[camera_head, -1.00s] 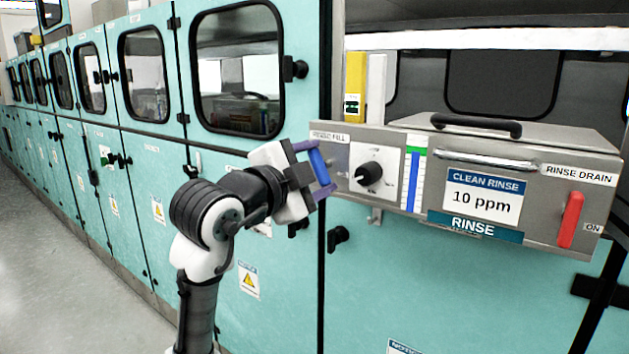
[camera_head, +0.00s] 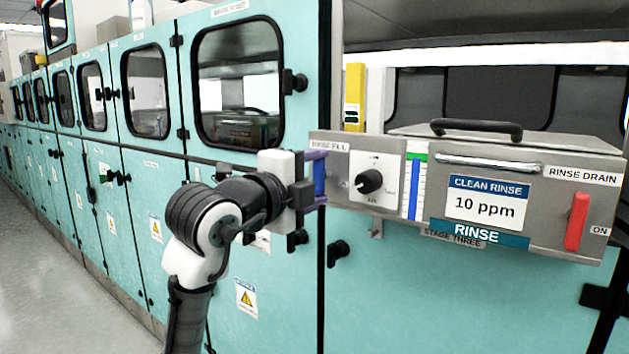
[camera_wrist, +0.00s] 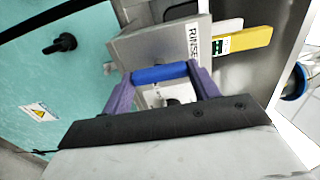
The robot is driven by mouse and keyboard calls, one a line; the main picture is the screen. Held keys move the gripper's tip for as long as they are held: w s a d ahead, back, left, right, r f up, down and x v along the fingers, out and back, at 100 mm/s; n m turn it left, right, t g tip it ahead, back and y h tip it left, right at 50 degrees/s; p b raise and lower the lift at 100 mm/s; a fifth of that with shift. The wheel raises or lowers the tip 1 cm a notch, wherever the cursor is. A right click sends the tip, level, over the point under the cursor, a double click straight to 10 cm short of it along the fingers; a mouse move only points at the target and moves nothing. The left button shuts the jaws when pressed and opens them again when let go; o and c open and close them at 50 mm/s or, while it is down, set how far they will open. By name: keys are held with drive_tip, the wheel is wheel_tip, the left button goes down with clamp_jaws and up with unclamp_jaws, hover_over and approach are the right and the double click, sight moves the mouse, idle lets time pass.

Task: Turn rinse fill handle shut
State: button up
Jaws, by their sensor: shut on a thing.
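The blue rinse fill handle (camera_head: 319,178) is at the left end of the steel rinse panel, under the "RINSE FILL" label (camera_head: 328,146). It stands about upright in the head view. My gripper (camera_head: 316,180) has its purple fingers shut on it, one at each end. In the wrist view the blue handle (camera_wrist: 160,74) lies across between the purple fingertips (camera_wrist: 162,76). The handle's mount is partly hidden by the fingers.
A black knob (camera_head: 370,181) and a blue-green level gauge (camera_head: 416,185) sit just right of the handle. A red rinse drain handle (camera_head: 576,221) is at the panel's far right. Teal cabinet doors (camera_head: 270,290) stand close behind my arm.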

drive_tip(key=o, duration=1)
drive_tip(key=b+v, duration=0.1)
drive_tip(key=v, duration=1.2)
drive_tip(key=shift+s+a, duration=0.25)
drive_tip(key=shift+s, duration=0.1)
